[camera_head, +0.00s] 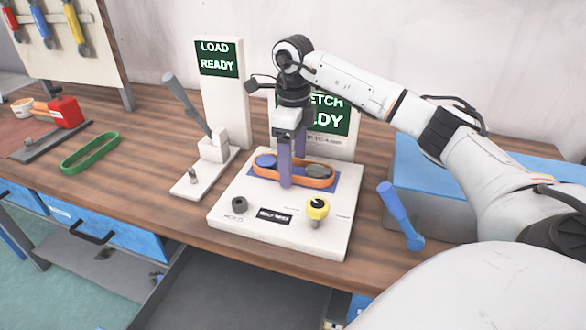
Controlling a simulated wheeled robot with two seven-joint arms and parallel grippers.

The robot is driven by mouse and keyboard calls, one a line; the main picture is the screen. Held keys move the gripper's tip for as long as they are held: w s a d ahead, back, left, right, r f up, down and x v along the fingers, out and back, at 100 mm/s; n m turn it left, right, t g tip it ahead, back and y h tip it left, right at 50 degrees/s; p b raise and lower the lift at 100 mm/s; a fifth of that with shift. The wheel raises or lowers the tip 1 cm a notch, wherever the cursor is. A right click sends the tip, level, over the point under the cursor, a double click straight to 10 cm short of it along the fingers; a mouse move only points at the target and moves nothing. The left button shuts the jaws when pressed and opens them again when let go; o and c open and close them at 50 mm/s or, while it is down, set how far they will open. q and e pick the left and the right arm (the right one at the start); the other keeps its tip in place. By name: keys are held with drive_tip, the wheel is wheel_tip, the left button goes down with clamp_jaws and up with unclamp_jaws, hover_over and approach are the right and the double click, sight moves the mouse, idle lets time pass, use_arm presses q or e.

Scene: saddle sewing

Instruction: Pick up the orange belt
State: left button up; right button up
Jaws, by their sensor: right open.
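The orange belt (316,183) lies flat as a long loop around a blue round pulley (265,161) and a grey round piece (317,171), on the blue pad of a white test fixture (235,217). My right gripper (291,175) points down over the middle of the belt, its purple fingers open. One finger stands in front of the belt's near side and hides part of it. The other finger is farther back, and its tip is partly hidden, so I cannot tell whether either touches the belt. My left gripper is not in view.
A green belt (90,152) lies farther left. An open drawer (235,290) is below the table edge.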

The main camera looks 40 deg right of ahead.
drive_tip(key=c, duration=1.1)
